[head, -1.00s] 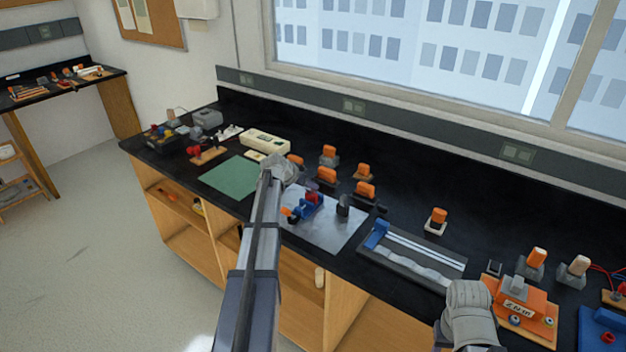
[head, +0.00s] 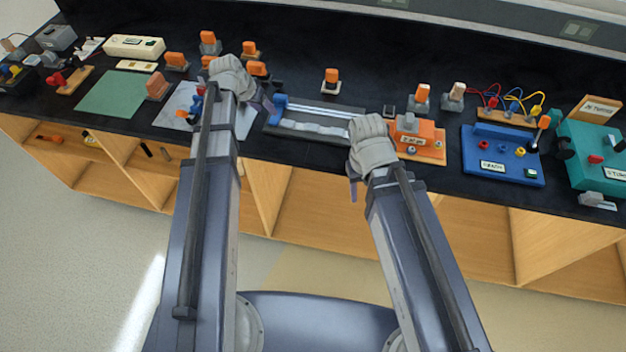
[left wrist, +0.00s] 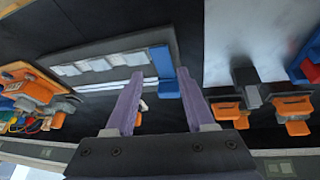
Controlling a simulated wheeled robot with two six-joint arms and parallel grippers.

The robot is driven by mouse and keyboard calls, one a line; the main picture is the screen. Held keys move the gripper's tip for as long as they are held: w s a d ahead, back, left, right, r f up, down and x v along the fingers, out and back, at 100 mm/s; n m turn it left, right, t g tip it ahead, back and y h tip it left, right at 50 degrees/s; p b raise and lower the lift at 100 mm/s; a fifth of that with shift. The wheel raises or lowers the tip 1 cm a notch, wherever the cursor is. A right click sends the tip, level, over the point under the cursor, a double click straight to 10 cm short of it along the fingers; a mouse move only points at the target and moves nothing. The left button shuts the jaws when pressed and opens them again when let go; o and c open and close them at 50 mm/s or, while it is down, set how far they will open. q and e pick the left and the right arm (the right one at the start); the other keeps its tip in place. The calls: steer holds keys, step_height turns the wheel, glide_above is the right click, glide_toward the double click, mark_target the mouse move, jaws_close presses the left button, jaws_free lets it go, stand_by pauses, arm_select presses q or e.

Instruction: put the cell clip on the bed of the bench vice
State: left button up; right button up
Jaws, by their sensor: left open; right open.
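I cannot tell for certain which small piece is the cell clip. The blue bench vice (head: 197,108) stands on a grey mat, partly hidden behind my left arm; its blue edge shows at the right of the left wrist view (left wrist: 308,62). My left gripper (head: 268,103) is open and empty, near the blue end of a dark track and right of the vice. In the left wrist view a small orange-and-white piece (left wrist: 142,106) shows between its fingers, beyond them. My right gripper (head: 353,188) is open and empty at the bench's front edge, left of an orange unit.
The dark track (head: 320,122) lies between my grippers. The orange unit (head: 418,140), a blue board (head: 500,155) and a teal box (head: 590,160) stand to the right. Several orange-topped pieces (head: 331,80) stand behind. A green mat (head: 112,95) lies left. The bench's back strip is mostly clear.

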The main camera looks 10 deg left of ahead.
arm_select(q)
steer(key=s+d+g, duration=0.1)
steer(key=s+d, duration=0.2)
steer(key=s+d+f, duration=0.1)
steer(key=s+d, duration=0.2)
steer(key=d, duration=0.1)
steer(key=s+d+m+g, duration=0.1)
steer(key=s+d, duration=0.2)
steer(key=d, duration=0.1)
steer(key=shift+s+d+f+g+y, duration=0.2)
steer(key=shift+s+f+g+y, duration=0.1)
steer(key=shift+s+y, duration=0.1)
steer(key=s+d+g+y, duration=0.2)
steer(key=s+d, duration=0.5)
steer(key=s, duration=0.6)
steer(key=shift+s+d+f+y, duration=0.2)
steer(key=shift+s+y, duration=0.15)
steer(key=shift+y, duration=0.15)
